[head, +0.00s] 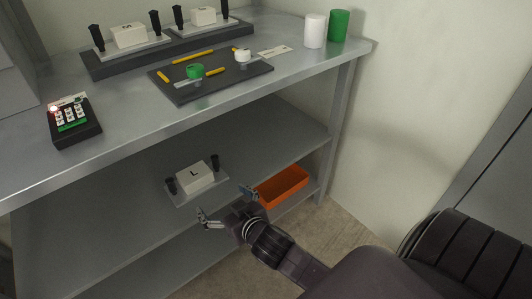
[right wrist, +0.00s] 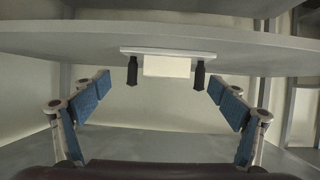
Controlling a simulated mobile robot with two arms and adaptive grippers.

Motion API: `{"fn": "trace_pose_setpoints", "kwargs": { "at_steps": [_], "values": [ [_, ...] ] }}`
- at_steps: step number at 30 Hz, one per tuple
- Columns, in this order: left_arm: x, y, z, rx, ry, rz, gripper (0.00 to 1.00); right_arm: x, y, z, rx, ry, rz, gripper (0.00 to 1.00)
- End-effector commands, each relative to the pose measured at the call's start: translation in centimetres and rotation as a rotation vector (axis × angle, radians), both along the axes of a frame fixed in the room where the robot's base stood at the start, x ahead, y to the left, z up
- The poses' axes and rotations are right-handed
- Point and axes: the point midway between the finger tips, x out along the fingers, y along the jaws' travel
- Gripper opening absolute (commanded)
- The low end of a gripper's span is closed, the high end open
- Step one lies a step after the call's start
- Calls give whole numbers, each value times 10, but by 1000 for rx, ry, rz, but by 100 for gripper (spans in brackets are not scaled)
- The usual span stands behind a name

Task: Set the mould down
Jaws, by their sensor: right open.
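The mould marked L (head: 195,177) is a white block on a pale plate with two upright black handles. It rests on the middle shelf (head: 120,200), under the worktop. In the right wrist view the mould (right wrist: 167,67) appears upside down, between the two fingers and beyond their tips. My right gripper (head: 226,205) is open and empty at the front of that shelf. Its blue-padded fingers (right wrist: 159,84) are spread wider than the mould and do not visibly touch it. My left gripper is not in view.
An orange bin (head: 283,187) is low at the right, beside my gripper. Two more moulds sit in a dark rack (head: 100,68) on the worktop. A dark tray (head: 215,88), a keypad box (head: 74,122), a white cup (head: 315,31) and a green cup (head: 339,26) also stand there.

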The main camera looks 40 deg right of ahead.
Motion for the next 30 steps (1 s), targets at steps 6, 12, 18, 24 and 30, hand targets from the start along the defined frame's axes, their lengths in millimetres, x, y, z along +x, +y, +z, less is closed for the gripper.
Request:
{"fn": "trace_pose_setpoints", "kwargs": {
  "at_steps": [6, 12, 18, 24, 30],
  "values": [
    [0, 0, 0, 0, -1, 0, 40, -117, -7, -48, -44, 413, -20, 90],
    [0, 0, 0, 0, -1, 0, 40, -219, 4, -61, -67, 725, 85, 90],
    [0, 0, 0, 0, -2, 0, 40, -257, 10, -61, -74, 833, 144, 90],
    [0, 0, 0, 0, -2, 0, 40, -258, 10, -61, -76, 835, 145, 90],
    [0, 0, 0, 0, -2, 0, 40, -257, 10, -61, -75, 834, 144, 90]
  ]
}}
